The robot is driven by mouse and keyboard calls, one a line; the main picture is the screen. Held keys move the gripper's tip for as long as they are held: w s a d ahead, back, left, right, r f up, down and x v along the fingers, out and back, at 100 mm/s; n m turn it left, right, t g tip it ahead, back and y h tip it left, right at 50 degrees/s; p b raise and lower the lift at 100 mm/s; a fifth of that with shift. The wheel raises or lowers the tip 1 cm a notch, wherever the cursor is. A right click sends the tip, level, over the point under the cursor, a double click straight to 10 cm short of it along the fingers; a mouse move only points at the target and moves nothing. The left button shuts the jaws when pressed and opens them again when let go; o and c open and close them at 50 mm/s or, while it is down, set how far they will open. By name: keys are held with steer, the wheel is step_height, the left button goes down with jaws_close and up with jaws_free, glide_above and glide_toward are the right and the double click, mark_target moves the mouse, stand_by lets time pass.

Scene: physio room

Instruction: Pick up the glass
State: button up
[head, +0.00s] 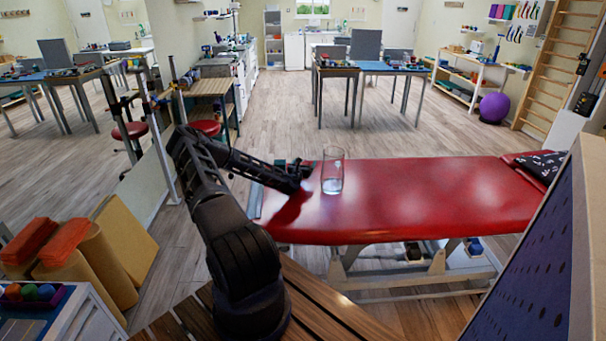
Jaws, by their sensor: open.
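A clear drinking glass (332,171) stands upright on the red padded treatment table (420,198), near its left end. My gripper (303,170) is just left of the glass, low over the table top, with its fingers pointing right toward it. The gripper is open and nothing shows between its fingers. In this view its tip is close to the glass; I cannot tell the exact gap in depth.
A dark patterned cushion (543,164) lies at the table's right end. A blue panel (530,270) rises at the front right. The table's middle is clear. Desks (365,70) and a purple ball (494,107) are farther back.

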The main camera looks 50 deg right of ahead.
steer(key=c, duration=1.3)
steer(key=shift+o, duration=0.2)
steer(key=shift+r, duration=0.1)
